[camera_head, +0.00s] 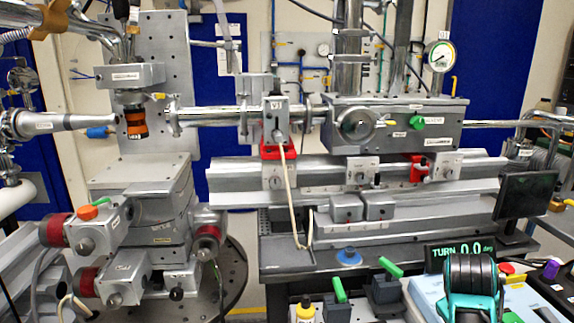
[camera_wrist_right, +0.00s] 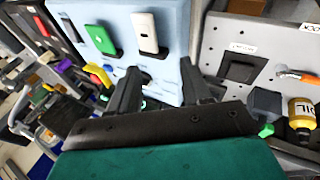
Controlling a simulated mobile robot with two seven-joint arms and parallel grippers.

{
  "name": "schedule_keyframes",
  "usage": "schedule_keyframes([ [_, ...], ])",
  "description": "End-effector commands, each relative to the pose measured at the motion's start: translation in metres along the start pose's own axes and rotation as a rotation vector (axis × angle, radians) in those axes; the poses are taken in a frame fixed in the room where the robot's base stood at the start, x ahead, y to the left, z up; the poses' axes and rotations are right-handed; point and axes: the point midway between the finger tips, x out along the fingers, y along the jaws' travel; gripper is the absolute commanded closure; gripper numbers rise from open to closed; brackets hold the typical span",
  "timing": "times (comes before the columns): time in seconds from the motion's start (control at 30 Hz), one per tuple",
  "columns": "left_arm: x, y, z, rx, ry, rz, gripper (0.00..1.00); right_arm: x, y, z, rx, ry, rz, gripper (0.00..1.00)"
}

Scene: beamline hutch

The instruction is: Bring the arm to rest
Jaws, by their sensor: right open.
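My right gripper (camera_wrist_right: 162,78) is open in the right wrist view. Its two black fingers stand apart with nothing seen between them. Beyond the fingers is a pale blue panel (camera_wrist_right: 118,18) with a green switch (camera_wrist_right: 102,39) and a white switch (camera_wrist_right: 144,32). I cannot tell whether the fingers touch it. In the head view, the black and teal end of my right arm shows at the bottom right, in front of the pale blue panel. Its fingertips cannot be made out there. My left gripper is not in view.
A display reading "TURN 0.0" (camera_head: 458,251) and a dark monitor (camera_head: 525,195) stand close behind my right arm. A yellow oil bottle (camera_wrist_right: 302,115) and a grey plate (camera_wrist_right: 235,45) are right of the gripper in the wrist view. Steel rails (camera_head: 400,180) cross behind.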

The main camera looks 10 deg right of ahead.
Motion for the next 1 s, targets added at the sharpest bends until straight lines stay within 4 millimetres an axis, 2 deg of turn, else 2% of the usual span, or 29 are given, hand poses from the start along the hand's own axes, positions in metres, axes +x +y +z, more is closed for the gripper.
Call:
schedule_keyframes([
  [0.03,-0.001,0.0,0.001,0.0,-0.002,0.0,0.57,0.002,-0.013,0.011,-0.017,0.022,0.007,0.52],
  [0.17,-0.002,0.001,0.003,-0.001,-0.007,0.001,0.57,-0.002,-0.055,0.032,-0.045,0.097,-0.029,0.52],
  [0.27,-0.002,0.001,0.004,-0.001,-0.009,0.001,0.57,-0.008,-0.094,0.054,-0.067,0.141,-0.099,0.52],
  [0.4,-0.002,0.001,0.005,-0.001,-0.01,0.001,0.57,-0.022,-0.145,0.089,-0.086,0.169,-0.23,0.52],
  [0.5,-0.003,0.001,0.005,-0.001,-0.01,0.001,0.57,-0.036,-0.177,0.115,-0.09,0.168,-0.328,0.52],
  [0.67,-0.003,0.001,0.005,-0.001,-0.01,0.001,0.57,-0.063,-0.221,0.157,-0.085,0.138,-0.491,0.52],
  [1.0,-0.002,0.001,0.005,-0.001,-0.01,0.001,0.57,-0.019,-0.256,0.119,-0.029,0.393,-0.513,0.52],
])
